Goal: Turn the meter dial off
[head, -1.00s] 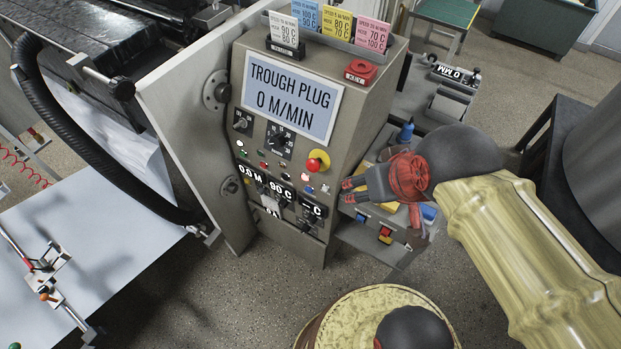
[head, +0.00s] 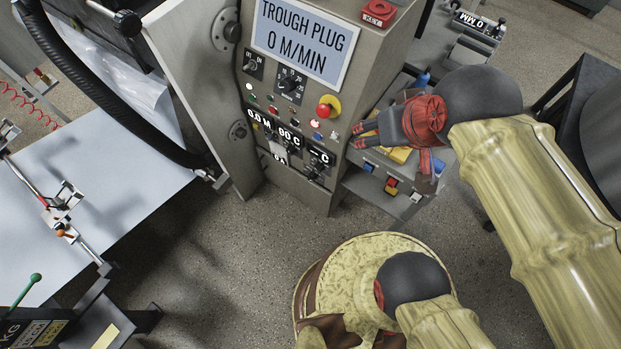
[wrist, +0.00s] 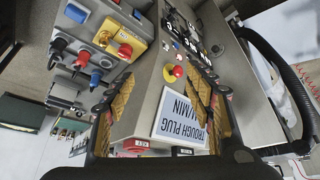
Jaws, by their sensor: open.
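The grey control cabinet (head: 350,70) stands ahead of my arm. Its front has a black dial with a numbered scale (head: 290,84) and, to its left, a black switch knob (head: 253,66). Which one is the meter dial I cannot tell for sure. More small knobs sit low on the panel, near the readouts (head: 285,140). My gripper (head: 357,137) is open and empty, to the right of the panel's lower part, apart from both knobs. In the wrist view, my gripper (wrist: 160,72) has its fingers spread, with the cabinet between them and the sign upside down.
A red and yellow emergency button (head: 328,106) sits between the dial and my gripper. The sign (head: 305,42) reads "TROUGH PLUG 0 M/MIN". A box with coloured buttons (head: 392,185) lies below my gripper. A black hose (head: 75,110) curves at the left.

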